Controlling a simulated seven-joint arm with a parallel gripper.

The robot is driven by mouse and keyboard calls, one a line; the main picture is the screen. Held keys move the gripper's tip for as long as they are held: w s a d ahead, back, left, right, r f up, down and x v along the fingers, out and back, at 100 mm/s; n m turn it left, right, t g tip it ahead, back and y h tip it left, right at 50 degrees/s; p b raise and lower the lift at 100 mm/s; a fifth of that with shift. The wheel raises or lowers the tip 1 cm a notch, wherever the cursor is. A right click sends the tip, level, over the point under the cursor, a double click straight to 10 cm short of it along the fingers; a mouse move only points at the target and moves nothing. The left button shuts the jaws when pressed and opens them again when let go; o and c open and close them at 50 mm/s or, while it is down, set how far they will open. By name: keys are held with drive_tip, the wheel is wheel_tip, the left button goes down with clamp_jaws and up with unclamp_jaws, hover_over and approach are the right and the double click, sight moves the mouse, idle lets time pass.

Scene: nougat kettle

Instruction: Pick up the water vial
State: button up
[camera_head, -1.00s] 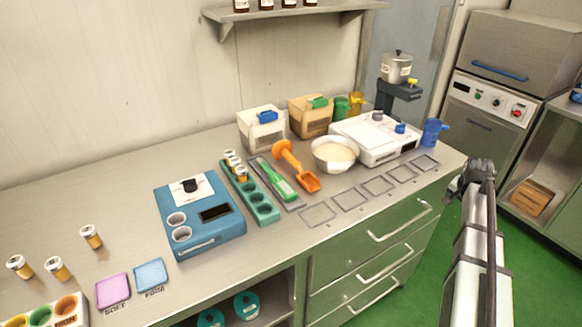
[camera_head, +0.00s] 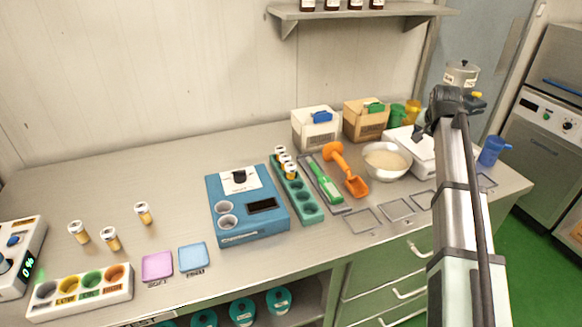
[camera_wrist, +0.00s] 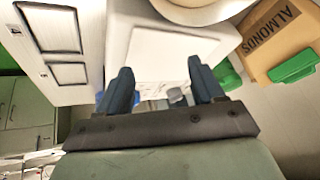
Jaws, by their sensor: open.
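Several small orange vials with white caps are in the head view, and none has a label I can read as water. Three stand on the left of the counter: a left vial (camera_head: 79,232), a middle vial (camera_head: 110,239) and a right vial (camera_head: 143,213). A few more stand in the far end of the green rack (camera_head: 306,207), such as the nearest one (camera_head: 290,171). My gripper (camera_head: 422,132) is at the right, above the white device and far from the three loose vials. In the wrist view its two dark fingers (camera_wrist: 160,76) are apart with nothing held between them.
A blue machine (camera_head: 247,205) stands between the loose vials and the rack. An orange scoop (camera_head: 346,170), a bowl (camera_head: 386,160) and the white device (camera_head: 410,148) are right of the rack. The almonds box (camera_wrist: 283,38) shows in the wrist view. Counter behind the loose vials is clear.

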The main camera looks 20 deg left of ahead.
drive_tip(key=s+a+n, duration=0.1)
drive_tip(key=a, duration=0.5)
drive_tip(key=s+a+n, duration=0.1)
drive_tip(key=a, duration=0.5)
drive_tip(key=s+a+r+y, duration=0.1)
drive_tip(key=a, duration=0.5)
drive_tip(key=shift+s+n+g, duration=0.3)
drive_tip(key=shift+s+n, duration=0.1)
drive_tip(key=s+a+r+n+g+y, duration=0.1)
drive_tip(key=s+a+n, duration=0.1)
drive_tip(key=s+a, duration=0.8)
drive_tip(key=s+a+r+n, duration=0.1)
drive_tip(key=s+a+n, duration=0.35)
drive_tip(key=a, duration=0.95)
drive_tip(key=s+a+r+g+y, duration=0.1)
drive_tip(key=s+a, duration=0.8)
drive_tip(key=a, duration=0.3)
drive_tip(key=s+a+n, duration=0.3)
drive_tip(key=s+a, duration=0.8)
drive_tip(key=s, duration=0.3)
drive_tip(key=n+g+y, duration=0.1)
drive_tip(key=n+g, duration=0.2)
drive_tip(key=n, duration=0.4)
hover_over(1, 266)
wheel_tip(1, 266, down, 4)
drive_tip(key=shift+d+x, duration=0.15)
drive_tip(key=shift+x, duration=1.15)
drive_tip(key=shift+d+x, duration=0.1)
drive_tip(key=shift+x, duration=1.2)
drive_tip(key=shift+s+f, duration=0.1)
